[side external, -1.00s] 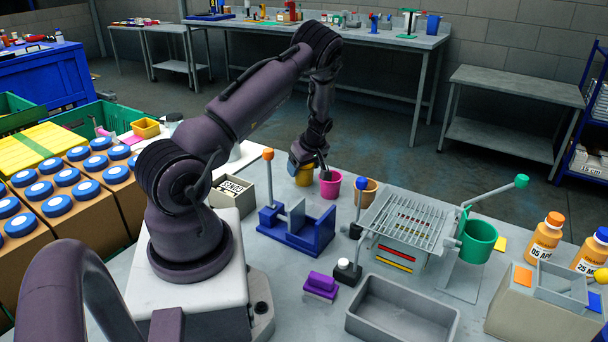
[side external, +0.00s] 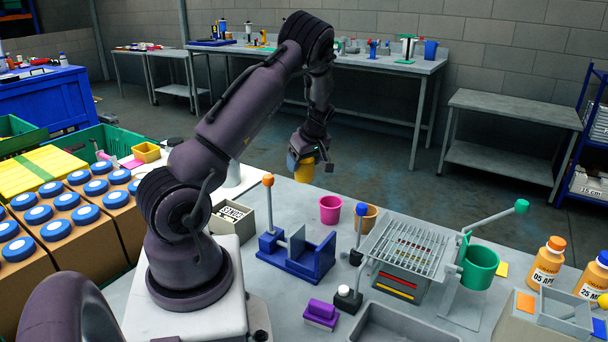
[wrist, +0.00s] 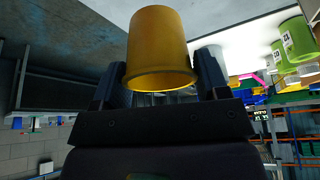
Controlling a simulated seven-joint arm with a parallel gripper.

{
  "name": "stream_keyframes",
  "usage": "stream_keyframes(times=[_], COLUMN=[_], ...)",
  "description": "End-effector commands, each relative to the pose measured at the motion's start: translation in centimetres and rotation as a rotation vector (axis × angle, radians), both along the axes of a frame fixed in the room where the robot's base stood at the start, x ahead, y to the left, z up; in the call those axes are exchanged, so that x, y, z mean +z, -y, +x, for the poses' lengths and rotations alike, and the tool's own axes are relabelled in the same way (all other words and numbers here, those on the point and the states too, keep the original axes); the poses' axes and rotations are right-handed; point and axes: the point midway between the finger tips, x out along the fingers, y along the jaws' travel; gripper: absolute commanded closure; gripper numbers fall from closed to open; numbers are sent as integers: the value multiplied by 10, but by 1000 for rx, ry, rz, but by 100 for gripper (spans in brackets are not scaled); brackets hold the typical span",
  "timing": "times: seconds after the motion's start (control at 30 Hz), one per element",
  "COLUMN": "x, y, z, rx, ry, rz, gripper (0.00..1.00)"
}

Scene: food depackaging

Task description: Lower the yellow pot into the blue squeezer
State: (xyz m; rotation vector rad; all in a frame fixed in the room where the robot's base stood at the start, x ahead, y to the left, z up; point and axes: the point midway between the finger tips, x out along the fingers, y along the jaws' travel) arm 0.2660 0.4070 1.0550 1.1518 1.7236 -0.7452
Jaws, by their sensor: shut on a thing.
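The yellow pot (side external: 304,171) is held in my gripper (side external: 313,160), up in the air above the back edge of the table. In the wrist view the pot (wrist: 160,50) sits between the two dark fingers of my gripper (wrist: 160,80), with its rim towards the camera. The blue squeezer (side external: 297,254) stands on the table, nearer the camera and below the pot.
A pink pot (side external: 330,209) and an orange-brown pot (side external: 366,219) stand behind the squeezer. A lever with a blue knob (side external: 361,209) and a wire rack (side external: 405,247) are to its right. A grey box (side external: 233,217) is to its left. A purple block (side external: 321,313) lies in front.

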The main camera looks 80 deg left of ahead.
Motion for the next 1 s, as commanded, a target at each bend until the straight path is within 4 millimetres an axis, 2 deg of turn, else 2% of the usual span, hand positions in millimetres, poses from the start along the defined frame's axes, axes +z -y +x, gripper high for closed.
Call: stream_keyframes(times=[0.17,0.6,0.77,1.0], x=[17,56,62,59], y=[18,96,127,175], z=[-1,-13,-18,-25], rx=[-4,-7,-9,-9], ry=[1,1,1,-1], rz=[-1,-2,-3,-3], gripper=[59,59,59,59])
